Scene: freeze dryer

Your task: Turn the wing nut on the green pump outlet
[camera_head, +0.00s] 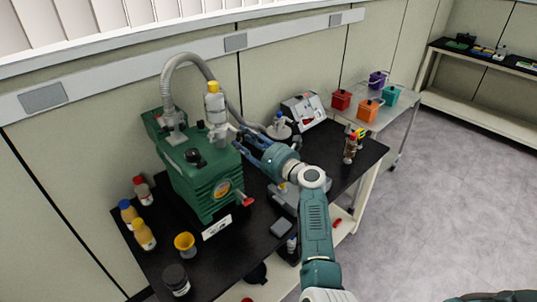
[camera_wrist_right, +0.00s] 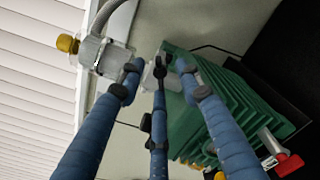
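The green pump (camera_head: 205,180) stands on the black bench, and its ribbed side also shows in the right wrist view (camera_wrist_right: 215,105). On its top sits the outlet with a clear, yellow-capped bottle (camera_head: 215,105), seen at upper left in the wrist view (camera_wrist_right: 100,55). My right gripper (camera_head: 242,140) reaches in from the right, its blue fingers at the outlet. In the wrist view its fingertips (camera_wrist_right: 158,70) are apart, with a small pale fitting (camera_wrist_right: 152,78) between them. Whether they touch it is unclear. The wing nut cannot be made out clearly. My left gripper is out of view.
A grey hose (camera_head: 185,58) arches from the pump to the back. A grey-white device (camera_head: 303,112) is behind my arm. Coloured boxes (camera_head: 368,110) stand on a side table.

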